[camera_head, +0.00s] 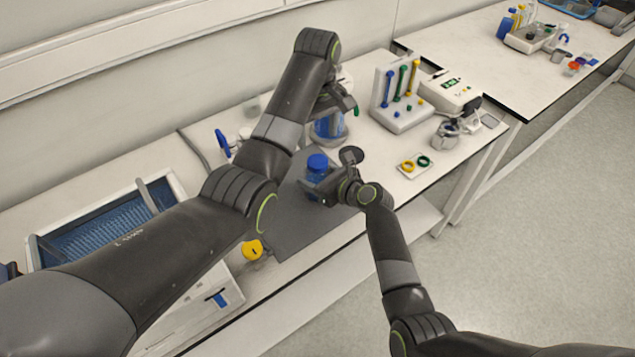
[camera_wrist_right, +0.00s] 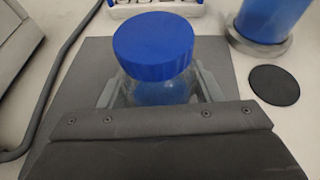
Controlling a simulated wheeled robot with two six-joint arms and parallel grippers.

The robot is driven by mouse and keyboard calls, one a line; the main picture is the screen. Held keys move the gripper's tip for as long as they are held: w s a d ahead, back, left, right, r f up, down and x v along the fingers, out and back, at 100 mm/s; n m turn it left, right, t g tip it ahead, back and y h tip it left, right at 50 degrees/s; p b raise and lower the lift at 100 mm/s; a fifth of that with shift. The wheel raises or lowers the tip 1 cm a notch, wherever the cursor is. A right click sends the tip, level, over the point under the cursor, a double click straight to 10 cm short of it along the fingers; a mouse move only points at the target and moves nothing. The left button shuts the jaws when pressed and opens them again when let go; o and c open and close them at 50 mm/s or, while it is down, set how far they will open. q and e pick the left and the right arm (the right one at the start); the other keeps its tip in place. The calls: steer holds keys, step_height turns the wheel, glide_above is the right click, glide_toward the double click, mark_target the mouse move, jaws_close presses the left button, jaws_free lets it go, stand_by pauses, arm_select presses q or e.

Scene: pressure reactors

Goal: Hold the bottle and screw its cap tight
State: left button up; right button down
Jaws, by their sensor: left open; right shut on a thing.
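The bottle (camera_wrist_right: 190,88) is clear with blue contents and stands upright over the dark grey mat (camera_head: 290,222). Its blue cap (camera_head: 317,161) sits on top of the neck and also shows in the right wrist view (camera_wrist_right: 153,46); I cannot tell how tight it is. My right gripper (camera_head: 322,187) is shut on the bottle's body below the cap, with one finger on each side in the right wrist view (camera_wrist_right: 160,93). My left gripper (camera_head: 343,103) is open and raised, above and behind the bottle, close to a larger blue vessel. Its fingertips are partly hidden.
The larger blue vessel (camera_head: 328,130) stands behind the bottle. A white rack with coloured sticks (camera_head: 400,100) and a white device (camera_head: 452,90) are at its right. A blue-lined tray (camera_head: 105,235) lies left. A small black disc (camera_wrist_right: 274,85) lies right of the mat.

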mark_target(318, 161)
arm_select(q)
steer(key=n, duration=0.5)
stand_by(0.3)
steer(key=shift+f, duration=4.05)
